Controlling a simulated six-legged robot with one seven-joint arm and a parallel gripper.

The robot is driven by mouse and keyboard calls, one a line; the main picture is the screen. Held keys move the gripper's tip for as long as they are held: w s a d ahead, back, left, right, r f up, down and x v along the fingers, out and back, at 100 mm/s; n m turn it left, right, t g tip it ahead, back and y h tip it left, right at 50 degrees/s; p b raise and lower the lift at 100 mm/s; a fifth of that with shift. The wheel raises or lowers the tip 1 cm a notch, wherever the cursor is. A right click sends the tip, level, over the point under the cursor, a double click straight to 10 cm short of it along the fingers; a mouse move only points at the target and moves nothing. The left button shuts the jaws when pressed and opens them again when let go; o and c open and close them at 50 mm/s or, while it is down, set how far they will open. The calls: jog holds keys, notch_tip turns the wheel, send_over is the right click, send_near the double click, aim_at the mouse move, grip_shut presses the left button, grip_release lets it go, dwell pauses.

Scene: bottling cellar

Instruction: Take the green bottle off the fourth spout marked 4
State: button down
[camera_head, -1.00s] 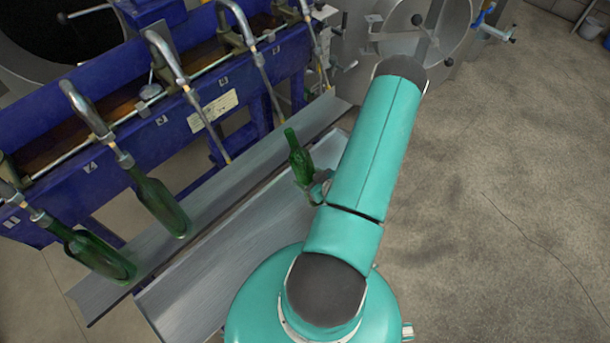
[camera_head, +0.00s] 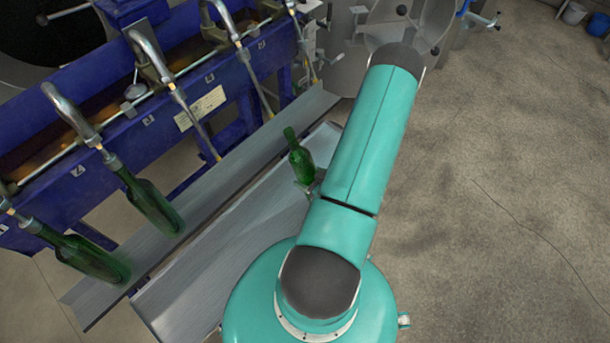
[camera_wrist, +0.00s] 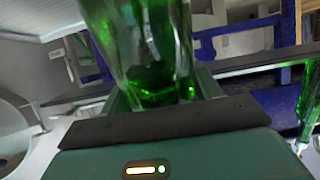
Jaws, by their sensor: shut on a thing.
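A green bottle (camera_head: 301,162) stands nearly upright, neck up, over the right part of the lower metal ledge in the head view, clear of every spout. My gripper (camera_head: 307,188), largely hidden by my arm, is shut on its lower part. In the wrist view the same bottle (camera_wrist: 145,45) fills the space above my gripper (camera_wrist: 158,95). Two more green bottles hang at the left spouts, one on the leftmost (camera_head: 90,258) and one on its neighbour (camera_head: 152,207). The three spouts to the right, including this middle one (camera_head: 150,55), are empty. Their number plates are too small to read.
The blue filling machine (camera_head: 120,145) runs along the left. A sloped metal rail (camera_head: 215,185) lies below the spouts, with the lower ledge (camera_head: 215,250) in front. Steel tanks (camera_head: 420,30) stand behind. The concrete floor (camera_head: 490,170) on the right is open.

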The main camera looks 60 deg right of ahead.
jog(key=shift+v, duration=1)
